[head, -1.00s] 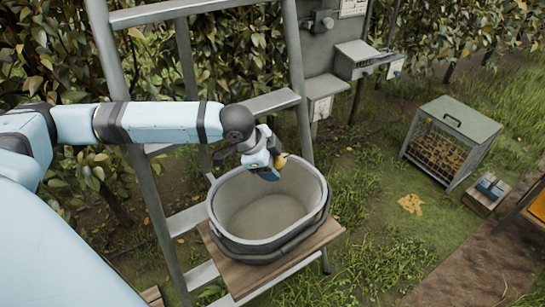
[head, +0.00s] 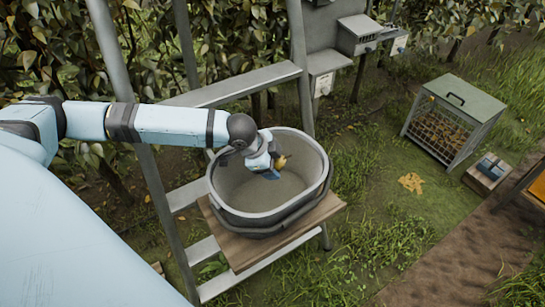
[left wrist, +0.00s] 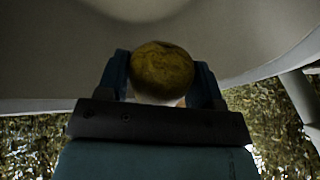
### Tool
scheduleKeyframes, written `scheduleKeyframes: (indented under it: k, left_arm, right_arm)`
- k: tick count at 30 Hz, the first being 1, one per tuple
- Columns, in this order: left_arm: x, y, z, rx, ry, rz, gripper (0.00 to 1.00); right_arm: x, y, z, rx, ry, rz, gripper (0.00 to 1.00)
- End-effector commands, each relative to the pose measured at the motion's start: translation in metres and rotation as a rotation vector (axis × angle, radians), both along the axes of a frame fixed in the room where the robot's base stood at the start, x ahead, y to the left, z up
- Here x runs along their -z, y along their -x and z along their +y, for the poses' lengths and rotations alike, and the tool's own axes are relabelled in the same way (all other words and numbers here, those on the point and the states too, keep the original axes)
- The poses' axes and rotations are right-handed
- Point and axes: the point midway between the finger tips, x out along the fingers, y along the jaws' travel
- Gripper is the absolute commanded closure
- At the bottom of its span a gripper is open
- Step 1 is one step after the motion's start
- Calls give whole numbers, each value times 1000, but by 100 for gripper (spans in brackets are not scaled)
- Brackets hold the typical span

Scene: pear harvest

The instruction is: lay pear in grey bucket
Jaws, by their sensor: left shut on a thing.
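The grey bucket (head: 227,208) is a wide oval tub standing on a wooden board in front of the ladder. My left gripper (head: 275,171) is inside its opening, below the far rim and above the bucket floor. It is shut on the yellow-brown pear (head: 281,161), which shows small at the fingertips. In the left wrist view the pear (left wrist: 162,70) sits between the two blue fingers, with the pale bucket wall (left wrist: 60,60) behind it. My right gripper is not in view.
The wooden board (head: 240,255) carries the bucket on the metal ladder (head: 150,190). Grey boxes (head: 358,35) stand behind it on the right. A lidded wire crate (head: 455,115) and a small wooden block with a blue item (head: 487,172) are on the grass at right.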

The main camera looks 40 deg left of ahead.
Motion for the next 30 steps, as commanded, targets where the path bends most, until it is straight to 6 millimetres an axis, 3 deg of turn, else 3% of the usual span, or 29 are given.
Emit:
scheduleKeyframes:
  k: [30]
  left_arm:
    - [98, 0, 0, 0, -1, 0, 66]
  right_arm:
    - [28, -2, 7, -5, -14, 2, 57]
